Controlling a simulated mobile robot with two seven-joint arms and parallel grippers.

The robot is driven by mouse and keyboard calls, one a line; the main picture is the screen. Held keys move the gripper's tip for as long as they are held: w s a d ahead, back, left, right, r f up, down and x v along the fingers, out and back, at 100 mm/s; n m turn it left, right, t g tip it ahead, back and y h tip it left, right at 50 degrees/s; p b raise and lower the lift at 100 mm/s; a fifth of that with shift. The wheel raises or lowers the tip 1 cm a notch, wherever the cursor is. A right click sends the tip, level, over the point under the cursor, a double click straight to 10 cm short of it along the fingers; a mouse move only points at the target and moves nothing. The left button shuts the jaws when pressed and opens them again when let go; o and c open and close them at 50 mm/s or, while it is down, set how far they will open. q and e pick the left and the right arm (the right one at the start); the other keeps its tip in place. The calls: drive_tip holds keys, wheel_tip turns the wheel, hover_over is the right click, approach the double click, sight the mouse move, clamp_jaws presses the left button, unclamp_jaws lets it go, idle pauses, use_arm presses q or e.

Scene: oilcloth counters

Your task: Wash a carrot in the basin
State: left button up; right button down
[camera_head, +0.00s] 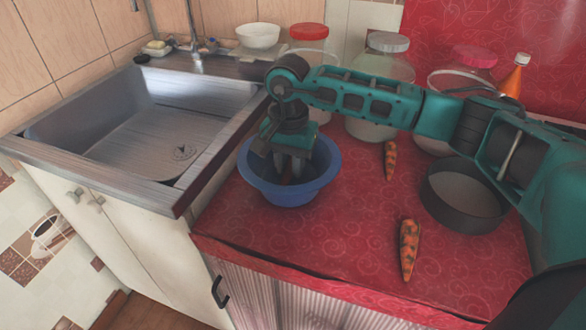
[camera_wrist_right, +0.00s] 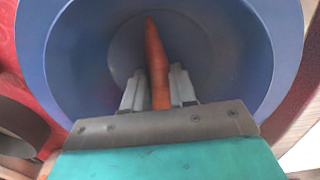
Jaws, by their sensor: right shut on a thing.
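A blue basin (camera_head: 288,194) stands on the red counter beside the sink. My right gripper (camera_head: 290,172) points down inside it. In the right wrist view the gripper (camera_wrist_right: 158,88) is shut on an orange carrot (camera_wrist_right: 156,60), which lies between the fingers with its tip pointing away over the basin floor (camera_wrist_right: 105,50). I cannot tell whether the carrot touches the basin. Two other carrots, with dark patches, lie on the counter: one nearer the front (camera_head: 409,250) and one farther back (camera_head: 390,160). My left gripper is not in view.
A metal sink (camera_head: 150,130) is at the left. A dark round pan (camera_head: 465,197) sits to the right of the carrots. Several glass jars, including a red-lidded one (camera_head: 308,32), an orange bottle (camera_head: 515,75) and a white bowl (camera_head: 258,35) stand at the back.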

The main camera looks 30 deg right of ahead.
wheel_tip(320, 180, up, 2)
drive_tip(key=shift+r+p, duration=0.2)
drive_tip(key=shift+p, duration=0.5)
drive_tip(key=shift+r+p, duration=1.25)
drive_tip(key=shift+r, duration=0.75)
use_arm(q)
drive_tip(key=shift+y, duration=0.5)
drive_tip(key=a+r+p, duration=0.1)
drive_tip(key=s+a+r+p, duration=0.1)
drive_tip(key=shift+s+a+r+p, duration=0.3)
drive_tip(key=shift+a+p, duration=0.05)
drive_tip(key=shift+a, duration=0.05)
use_arm(e)
wheel_tip(320, 180, up, 4)
drive_tip(key=shift+r, duration=0.25)
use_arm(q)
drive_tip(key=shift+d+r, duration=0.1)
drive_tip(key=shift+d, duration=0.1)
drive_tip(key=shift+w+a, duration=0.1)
use_arm(e)
wheel_tip(320, 180, up, 4)
drive_tip(key=p, duration=0.2)
hover_over(290, 172)
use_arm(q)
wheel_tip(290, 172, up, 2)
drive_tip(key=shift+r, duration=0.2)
